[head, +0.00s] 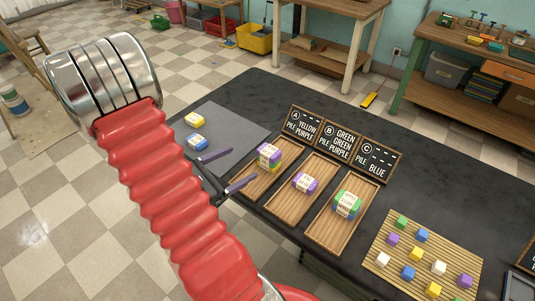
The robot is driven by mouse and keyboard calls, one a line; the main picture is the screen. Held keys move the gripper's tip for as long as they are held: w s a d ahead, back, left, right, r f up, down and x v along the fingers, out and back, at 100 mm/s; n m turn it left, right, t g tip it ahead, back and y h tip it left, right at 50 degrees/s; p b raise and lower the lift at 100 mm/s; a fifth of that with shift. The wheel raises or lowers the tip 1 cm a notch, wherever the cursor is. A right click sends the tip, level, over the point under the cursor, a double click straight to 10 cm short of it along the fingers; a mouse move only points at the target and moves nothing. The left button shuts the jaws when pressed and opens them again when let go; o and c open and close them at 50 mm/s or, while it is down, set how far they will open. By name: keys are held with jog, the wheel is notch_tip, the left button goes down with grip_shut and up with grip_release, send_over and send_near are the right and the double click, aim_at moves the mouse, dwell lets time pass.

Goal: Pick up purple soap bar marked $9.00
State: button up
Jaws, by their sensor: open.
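A purple soap bar (306,183) with a pale label lies alone on the middle wooden tray (290,207). Another purple bar shows in the yellow-and-purple soap pile (269,157) on the left tray (247,185). The labels are too small to read, so I cannot tell which bar is marked $9.00. My gripper (243,163) is open and empty, with its two purple fingers spread near the left tray and grey mat. It is left of the yellow-and-purple pile and apart from the lone purple bar.
A green-and-blue pile (347,204) sits on the right tray (325,238). Yellow (194,120) and blue (197,143) bars lie on the grey mat (245,124). Chalkboard signs (337,142) stand behind the trays. A slatted mat (388,228) holds several small cubes at right.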

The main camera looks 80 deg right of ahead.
aim_at(264, 155)
jog(key=d+f+n+t+h, duration=0.1)
jog(key=d+f+n, duration=0.2)
jog(key=f, duration=0.2)
jog(key=shift+s+d+f+n+t+h, duration=0.15)
jog(key=shift+s+f+n+t+h, duration=0.15)
jog(key=shift+n, duration=0.1)
jog(key=shift+x, duration=4.3)
jog(key=shift+s, duration=0.1)
jog(key=shift+f+x, duration=0.1)
jog(key=shift+x, duration=1.2)
jog(key=shift+f+x, duration=0.15)
jog(key=shift+x, duration=1.1)
jog(key=shift+s, duration=0.1)
jog(key=shift+c, duration=0.4)
